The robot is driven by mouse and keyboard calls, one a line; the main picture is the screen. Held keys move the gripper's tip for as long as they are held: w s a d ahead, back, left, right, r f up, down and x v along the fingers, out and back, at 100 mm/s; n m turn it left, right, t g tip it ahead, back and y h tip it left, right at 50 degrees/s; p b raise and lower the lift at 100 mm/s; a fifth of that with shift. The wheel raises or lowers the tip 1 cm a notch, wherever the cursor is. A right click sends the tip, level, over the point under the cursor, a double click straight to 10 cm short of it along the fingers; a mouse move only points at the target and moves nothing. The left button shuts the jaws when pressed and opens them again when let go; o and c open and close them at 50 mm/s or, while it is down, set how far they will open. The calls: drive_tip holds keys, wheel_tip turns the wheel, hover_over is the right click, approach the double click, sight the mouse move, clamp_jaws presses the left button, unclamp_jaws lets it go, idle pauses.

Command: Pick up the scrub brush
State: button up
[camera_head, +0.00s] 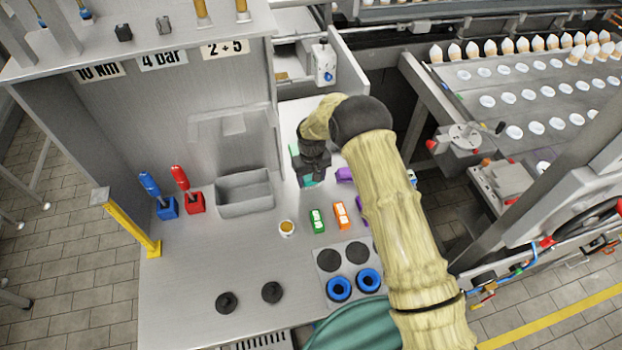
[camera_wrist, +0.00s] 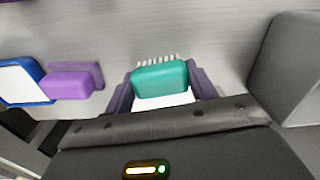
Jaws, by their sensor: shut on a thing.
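The scrub brush (camera_wrist: 160,78) has a teal body and white bristles. In the wrist view it sits between the two purple fingers of my gripper (camera_wrist: 161,82), which are shut on it. The bristles point away from my wrist. In the head view my gripper (camera_head: 311,176) is over the worktable, right of the grey bin, and a bit of the teal brush (camera_head: 308,182) shows at its fingers. Most of the brush is hidden there. I cannot tell whether it touches the table.
A purple item (camera_wrist: 68,86) and a blue-edged white item (camera_wrist: 22,82) lie left of the brush in the wrist view. A grey bin (camera_head: 245,194) stands left of my gripper. Green (camera_head: 318,220) and orange (camera_head: 341,214) items lie nearer.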

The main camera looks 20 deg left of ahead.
wheel_tip(320, 180, up, 10)
drive_tip(key=b, duration=0.3)
idle(0.5)
